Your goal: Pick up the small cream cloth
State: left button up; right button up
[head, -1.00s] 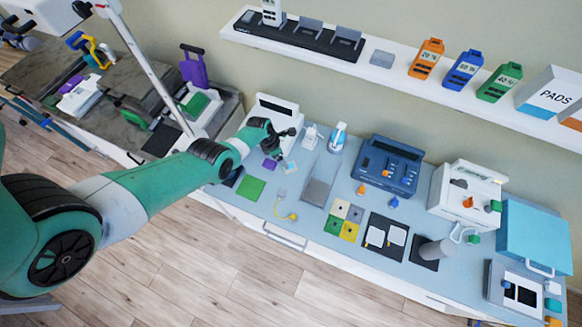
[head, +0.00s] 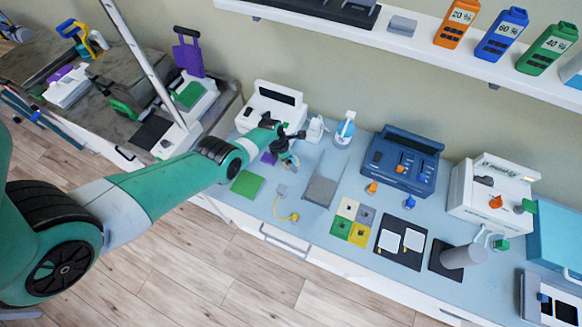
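My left gripper (head: 288,159) is low over the counter, in front of the white device with a dark screen. It is small and dark here, and I cannot tell whether its fingers are open or shut. A small pale patch shows beside its fingertips, too small to identify as the cream cloth. A small cream square (head: 347,207) lies in a group with grey, green and yellow squares, right of the gripper and apart from it; I cannot tell if it is cloth. A purple piece (head: 268,158) lies just left of the gripper. My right gripper is out of view.
The white device (head: 272,108) stands behind the gripper. A spray bottle (head: 345,130) and a blue console (head: 402,160) stand to its right. A green square (head: 246,184), a yellow cable (head: 288,215) and a grey pad (head: 322,191) lie on the counter (head: 300,235).

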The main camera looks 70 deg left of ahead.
pick_arm(q)
grip_shut()
dwell(0.5)
jog(key=shift+r+p, duration=0.1)
jog(key=shift+p, duration=0.2)
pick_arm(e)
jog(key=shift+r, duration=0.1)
